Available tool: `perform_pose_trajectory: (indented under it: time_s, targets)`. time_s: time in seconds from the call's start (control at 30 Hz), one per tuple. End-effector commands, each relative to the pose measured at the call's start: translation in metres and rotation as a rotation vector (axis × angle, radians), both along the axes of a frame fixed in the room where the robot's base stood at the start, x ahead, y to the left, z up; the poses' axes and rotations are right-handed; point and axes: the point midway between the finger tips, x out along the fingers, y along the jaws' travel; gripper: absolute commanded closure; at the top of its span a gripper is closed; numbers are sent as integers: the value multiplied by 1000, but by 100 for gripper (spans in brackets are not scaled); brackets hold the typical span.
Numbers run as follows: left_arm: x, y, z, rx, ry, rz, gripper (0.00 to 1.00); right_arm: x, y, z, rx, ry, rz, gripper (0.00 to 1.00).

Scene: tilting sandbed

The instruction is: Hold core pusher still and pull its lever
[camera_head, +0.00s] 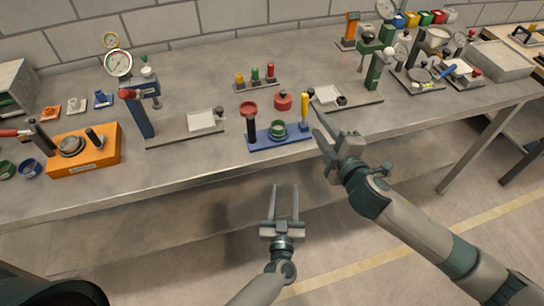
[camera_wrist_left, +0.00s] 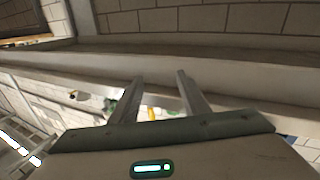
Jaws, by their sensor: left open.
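The blue-based fixture (camera_head: 262,143), which I take for the core pusher, stands at the table's front edge in the head view. It has a black upright handle (camera_head: 251,128) at its left end, a green ring (camera_head: 278,128) in the middle and a yellow upright lever (camera_head: 304,108) at its right end. My right gripper (camera_head: 317,120) appears open, with its fingertips just right of the yellow lever; no contact is visible. My left gripper (camera_head: 284,188) is open and empty in front of the table, below the fixture; its fingers also show in the left wrist view (camera_wrist_left: 159,78).
Red round parts (camera_head: 283,101) lie behind the fixture. An orange block (camera_head: 84,153) and a gauge press (camera_head: 140,112) stand to the left, and a green press (camera_head: 375,70) to the right. The table's front edge (camera_head: 190,178) lies between my left gripper and the fixture.

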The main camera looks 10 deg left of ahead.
Motion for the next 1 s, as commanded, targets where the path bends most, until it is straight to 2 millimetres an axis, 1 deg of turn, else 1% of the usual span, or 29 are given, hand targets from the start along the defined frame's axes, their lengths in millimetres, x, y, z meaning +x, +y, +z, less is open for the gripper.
perform_pose_trajectory:
  time_s: [0.03, 0.07, 0.1, 0.2, 0.3, 0.4, 0.5, 0.63, 0.8, 1.0]
  targets:
    - [8, 0, 28, -23, -41, 48, 58, 0, 0, 0, 0, 0, 0, 69]
    - [10, 1, 43, -33, -59, 81, 58, 0, 0, 0, 0, 0, 0, 69]
    - [13, 3, 62, -46, -80, 127, 58, 0, 0, 0, 0, 0, 0, 69]
    - [16, 12, 107, -62, -106, 247, 58, 0, 0, 0, 0, 0, 0, 69]
    - [13, 20, 137, -51, -91, 347, 58, 0, 0, 0, 0, 0, 0, 69]
    - [8, 28, 158, -22, -54, 423, 58, 0, 0, 0, 0, 0, 0, 69]
    - [3, 33, 172, 14, -12, 477, 58, 0, 0, 0, 0, 0, 0, 69]
    - [-3, 37, 182, 54, 37, 517, 58, 0, 0, 0, 0, 0, 0, 69]
    - [-7, 40, 187, 81, 72, 539, 58, 0, 0, 0, 0, 0, 0, 69]
    - [-8, 40, 188, 85, 76, 542, 58, 0, 0, 0, 0, 0, 0, 69]
